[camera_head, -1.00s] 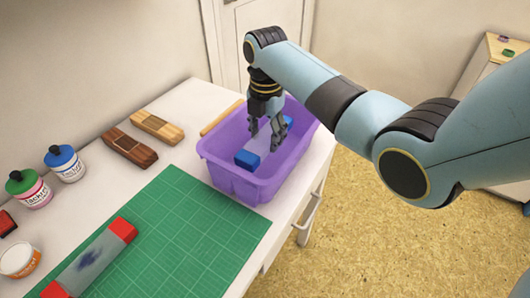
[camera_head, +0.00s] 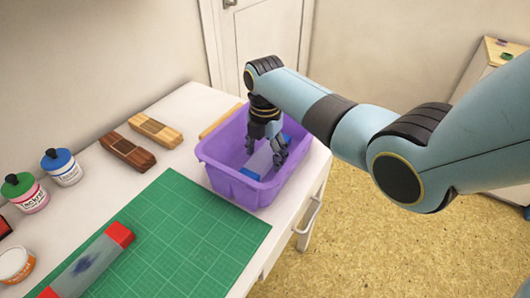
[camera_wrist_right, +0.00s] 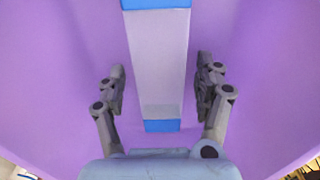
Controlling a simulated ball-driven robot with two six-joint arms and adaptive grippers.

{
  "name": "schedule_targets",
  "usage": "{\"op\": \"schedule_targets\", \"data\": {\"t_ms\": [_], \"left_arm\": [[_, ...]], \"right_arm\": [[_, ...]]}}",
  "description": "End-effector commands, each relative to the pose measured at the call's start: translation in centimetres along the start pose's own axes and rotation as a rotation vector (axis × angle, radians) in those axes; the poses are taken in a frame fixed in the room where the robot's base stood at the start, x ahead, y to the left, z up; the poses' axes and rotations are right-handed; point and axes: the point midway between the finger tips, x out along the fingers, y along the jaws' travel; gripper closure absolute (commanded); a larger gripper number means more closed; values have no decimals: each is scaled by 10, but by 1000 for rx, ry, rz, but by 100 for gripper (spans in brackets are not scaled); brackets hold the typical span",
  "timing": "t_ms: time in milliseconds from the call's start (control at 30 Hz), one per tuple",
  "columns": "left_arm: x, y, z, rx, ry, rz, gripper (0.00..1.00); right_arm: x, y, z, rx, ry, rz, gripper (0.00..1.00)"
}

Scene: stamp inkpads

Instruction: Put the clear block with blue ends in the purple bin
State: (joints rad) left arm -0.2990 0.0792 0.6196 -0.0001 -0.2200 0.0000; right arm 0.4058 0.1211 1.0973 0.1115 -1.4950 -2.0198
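The clear block with blue ends (camera_head: 261,162) lies inside the purple bin (camera_head: 232,184), low down near its floor; it also shows in the right wrist view (camera_wrist_right: 160,55). My right gripper (camera_head: 265,156) reaches down into the bin over the block. In the right wrist view the fingers of this gripper (camera_wrist_right: 161,85) stand apart on either side of the block, with purple showing between each finger and the block. The gripper is open. In the head view it hides part of the block. My left gripper is not in view.
A green cutting mat (camera_head: 200,238) lies in front of the bin, with a red-ended clear block (camera_head: 90,262) on it. Two wooden-handled blocks (camera_head: 127,151) (camera_head: 156,130) and ink jars (camera_head: 62,167) stand left. The bin is near the table's right edge.

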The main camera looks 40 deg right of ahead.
Motion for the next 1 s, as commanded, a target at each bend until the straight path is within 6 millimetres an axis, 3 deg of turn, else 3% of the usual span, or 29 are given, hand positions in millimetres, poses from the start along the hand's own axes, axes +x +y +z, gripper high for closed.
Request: {"op": "schedule_targets", "data": {"t_ms": [333, 733, 1000], "left_arm": [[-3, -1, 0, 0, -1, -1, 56], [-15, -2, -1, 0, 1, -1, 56], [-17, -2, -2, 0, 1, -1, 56]], "right_arm": [[-10, 0, 0, 0, -1, 1, 30], [-94, 1, 0, 0, -1, 3, 30], [-122, 0, 0, 0, 0, 0, 30]]}}
